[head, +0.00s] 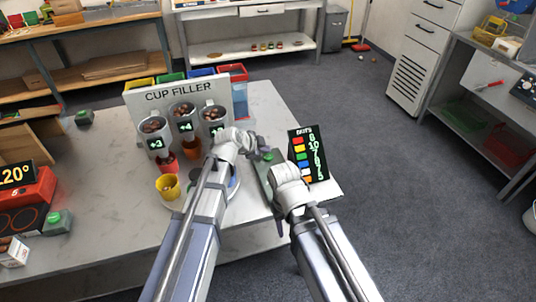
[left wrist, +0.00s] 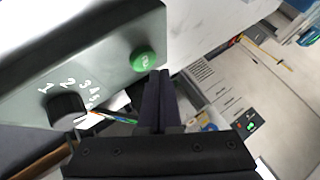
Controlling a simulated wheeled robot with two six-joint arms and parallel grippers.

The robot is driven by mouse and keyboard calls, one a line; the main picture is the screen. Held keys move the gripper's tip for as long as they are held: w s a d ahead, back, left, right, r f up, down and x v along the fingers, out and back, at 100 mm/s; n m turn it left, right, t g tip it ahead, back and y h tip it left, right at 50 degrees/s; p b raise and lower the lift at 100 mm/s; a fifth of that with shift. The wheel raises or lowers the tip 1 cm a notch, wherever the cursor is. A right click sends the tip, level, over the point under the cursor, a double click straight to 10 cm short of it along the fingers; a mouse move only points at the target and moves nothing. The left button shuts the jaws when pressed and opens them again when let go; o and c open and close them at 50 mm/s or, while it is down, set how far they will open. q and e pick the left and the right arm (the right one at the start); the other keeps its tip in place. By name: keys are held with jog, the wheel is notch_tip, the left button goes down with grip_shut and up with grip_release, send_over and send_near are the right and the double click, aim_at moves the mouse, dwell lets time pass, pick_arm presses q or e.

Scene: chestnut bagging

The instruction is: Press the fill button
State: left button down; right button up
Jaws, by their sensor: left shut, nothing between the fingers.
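In the left wrist view, the fill button (left wrist: 145,60) is a round green knob near the lower right end of a grey control box (left wrist: 100,50). The box also has a black dial (left wrist: 67,108) with white numbers. My left gripper (left wrist: 159,74) is shut and empty, its fingertips close beside the button's lower right edge; whether they touch it, I cannot tell. In the head view my left gripper (head: 264,152) is at the far end of the box (head: 266,172). My right arm's wrist (head: 291,192) is close to the box's near end; its fingers are not clear.
The cup filler (head: 181,94) with several chestnut hoppers stands left of my left gripper. A yellow cup (head: 168,186) and a red cup (head: 169,163) stand below it. A dark board (head: 309,154) with coloured squares stands right of the box.

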aim_at(265, 157)
pick_arm(q)
notch_tip(265, 157, up, 5)
jog(key=p, duration=0.5)
dwell(0.4)
dwell(0.5)
jog(key=s+n+g+p, duration=0.1)
jog(key=s, duration=0.3)
jog(key=s+f+n+g+y, duration=0.1)
jog(key=s+n, duration=0.1)
jog(key=s, duration=0.3)
jog(key=s+f+n+g+y+p, duration=0.1)
jog(key=s+n+g, duration=0.1)
jog(key=s, duration=0.2)
jog(key=shift+s+f+p, duration=0.2)
jog(key=shift+s+p, duration=0.1)
jog(key=shift+p, duration=0.05)
jog(key=s+a+n+g+y+p, duration=0.1)
jog(key=s+a+n+g+y, duration=0.1)
jog(key=s, duration=0.4)
jog(key=s+a+n+g+y+p, duration=0.1)
jog(key=s+a+n+y, duration=0.1)
jog(key=s+n, duration=0.3)
jog(key=shift+s+a+r+g+y, duration=0.25)
jog(key=shift+s+a+g+y, duration=0.15)
jog(key=shift+s+a, duration=0.25)
